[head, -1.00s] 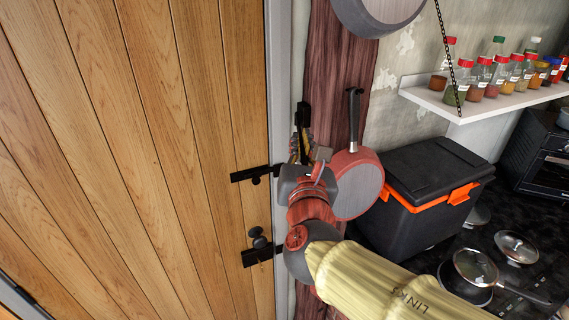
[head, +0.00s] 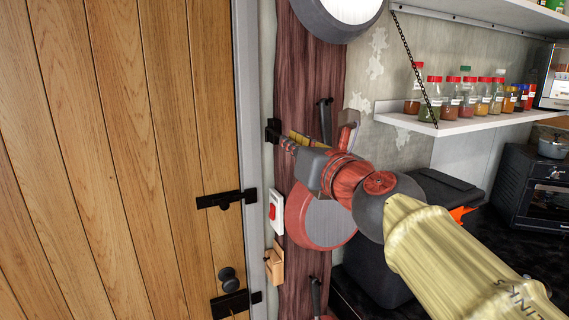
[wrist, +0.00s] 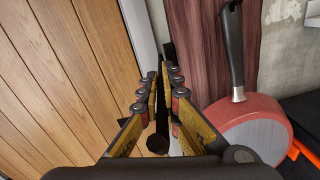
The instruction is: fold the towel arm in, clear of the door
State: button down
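The towel arm (wrist: 160,105) is a thin black bar between the fingers in the wrist view, its rounded end towards the camera. Its black wall mount (head: 272,131) shows on the post edge beside the door frame in the head view; the bar is mostly hidden there by my gripper. My gripper (head: 288,143) points left at the mount. Its yellow-sided fingers (wrist: 161,84) stand apart on either side of the bar; I cannot tell whether either touches it. The wooden door (head: 130,160) is closed-looking, left of the mount.
A red pan (head: 318,222) hangs on the post below my gripper. A white switch box (head: 276,212) and a small wooden holder (head: 273,266) are beside it. A spice shelf (head: 455,122) is at right. Black latches (head: 226,199) stick out from the door.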

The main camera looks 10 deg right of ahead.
jog(key=d+y+b, duration=0.1)
jog(key=b, duration=0.1)
jog(key=shift+w+f+n+b, duration=0.1)
jog(key=shift+w+n+b, duration=0.05)
jog(key=shift+n+b, duration=0.2)
dwell(0.4)
jog(key=c, duration=2.2)
grip_release()
jog(key=shift+c, duration=0.2)
jog(key=shift+o, duration=1.2)
jog(key=shift+s, duration=0.2)
jog(key=shift+o, duration=0.2)
jog(key=shift+s+d, duration=0.15)
jog(key=shift+s, duration=0.15)
jog(key=v, duration=1.1)
